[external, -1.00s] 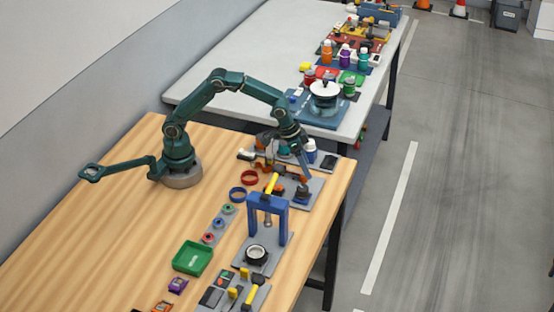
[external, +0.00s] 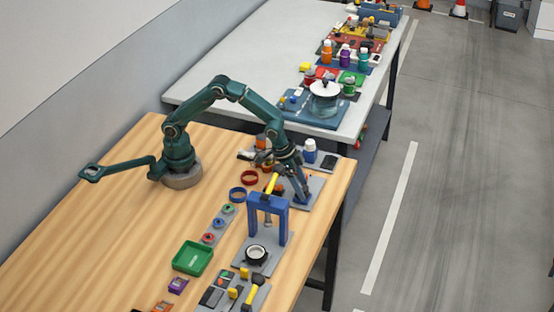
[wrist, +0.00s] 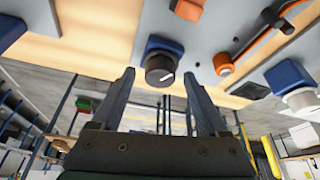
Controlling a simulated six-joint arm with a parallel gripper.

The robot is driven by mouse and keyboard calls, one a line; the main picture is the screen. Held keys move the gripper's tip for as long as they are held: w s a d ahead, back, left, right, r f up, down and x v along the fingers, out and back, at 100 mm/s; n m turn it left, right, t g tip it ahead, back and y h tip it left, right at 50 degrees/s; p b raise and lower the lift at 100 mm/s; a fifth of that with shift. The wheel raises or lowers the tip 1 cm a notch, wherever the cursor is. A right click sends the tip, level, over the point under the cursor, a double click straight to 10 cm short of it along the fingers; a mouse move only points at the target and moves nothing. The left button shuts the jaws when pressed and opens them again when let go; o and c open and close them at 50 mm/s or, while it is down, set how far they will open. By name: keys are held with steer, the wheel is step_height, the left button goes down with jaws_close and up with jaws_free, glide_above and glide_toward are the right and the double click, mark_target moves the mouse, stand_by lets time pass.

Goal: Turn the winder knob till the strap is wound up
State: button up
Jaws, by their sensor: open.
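The winder knob appears to be the round black knob with a white mark (wrist: 160,74), set on a blue block (wrist: 160,48) on a grey plate in the wrist view. My gripper (wrist: 160,76) is open, with one finger on each side of the knob in that picture; I cannot tell whether they touch it. In the external view my gripper (external: 301,198) points down over the grey plate (external: 316,184) and hides the knob. An orange strap-like piece (wrist: 262,46) lies right of the knob in the wrist view; its link to the knob cannot be made out.
A blue press frame (external: 268,202) with a yellow handle stands close in front of my gripper. The left part of the wooden table is clear.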

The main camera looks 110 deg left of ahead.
jaws_close()
steer(key=shift+a+m, duration=0.1)
steer(key=shift+m, duration=0.3)
steer(key=m+h, duration=0.2)
steer(key=m, duration=0.2)
steer(key=shift+a, duration=0.1)
steer(key=m, duration=0.2)
steer(key=m+h, duration=0.1)
steer(key=m, duration=0.1)
steer(key=shift+a+m+h, duration=0.1)
steer(key=shift+m+h, duration=0.2)
steer(key=m, duration=0.2)
steer(key=m+g+h, duration=0.1)
steer(key=m, duration=0.1)
steer(key=shift+w+a+g, duration=0.1)
steer(key=shift+w+g, duration=0.05)
steer(key=shift+g, duration=0.15)
steer(key=m+g+h, duration=0.1)
steer(key=m, duration=0.3)
steer(key=shift+m+g, duration=0.4)
steer(key=shift+m, duration=0.1)
